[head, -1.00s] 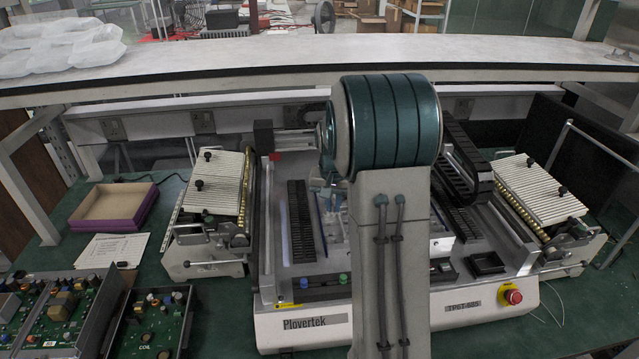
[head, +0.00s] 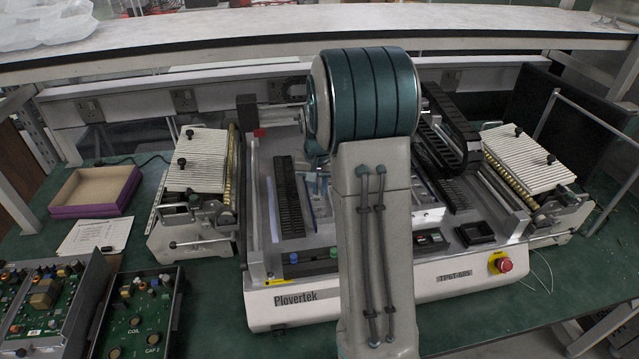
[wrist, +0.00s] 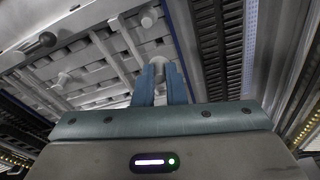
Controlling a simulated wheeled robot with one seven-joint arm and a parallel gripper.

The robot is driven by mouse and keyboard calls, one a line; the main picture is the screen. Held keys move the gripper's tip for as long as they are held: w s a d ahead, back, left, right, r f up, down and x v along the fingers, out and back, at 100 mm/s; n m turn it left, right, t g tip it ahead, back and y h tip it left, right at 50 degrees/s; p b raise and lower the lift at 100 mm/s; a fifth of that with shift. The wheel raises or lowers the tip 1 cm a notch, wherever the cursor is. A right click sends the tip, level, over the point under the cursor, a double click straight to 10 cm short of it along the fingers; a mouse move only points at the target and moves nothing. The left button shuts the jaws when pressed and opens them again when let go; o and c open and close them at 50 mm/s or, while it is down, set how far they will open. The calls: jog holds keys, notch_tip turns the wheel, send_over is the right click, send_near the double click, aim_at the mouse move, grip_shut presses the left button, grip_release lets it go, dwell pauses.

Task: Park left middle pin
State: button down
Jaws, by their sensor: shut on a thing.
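In the wrist view my gripper (wrist: 160,72) has its two blue fingers shut on a pale grey round-topped pin (wrist: 158,61). Only the pin's upper end shows between and beyond the fingertips. It is over a slotted grey metal plate (wrist: 100,62); I cannot tell whether the pin touches it. Other pale pins stand on the plate: one (wrist: 148,18) beyond mine, one (wrist: 63,78) to the left, and a darker one (wrist: 40,42) further left. In the head view my gripper (head: 316,186) is small inside the Plovertek machine (head: 380,284), partly hidden by my arm.
Feeder banks stand left (head: 194,165) and right (head: 525,165) of the machine. A dark slotted rack (head: 288,200) lies left of my gripper. A small black tray (head: 475,233) and red stop button (head: 504,265) are at right. A shelf (head: 200,65) crosses behind.

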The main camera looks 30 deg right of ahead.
aim_at(319, 194)
jog(key=shift+f+b, duration=1.45)
jog(key=shift+f, duration=0.7)
jog(key=shift+f, duration=0.1)
jog(key=c, duration=1.4)
grip_release()
jog(key=c, duration=0.4)
jog(key=shift+o, duration=0.2)
jog(key=shift+r+p, duration=2)
jog(key=shift+r, duration=1.55)
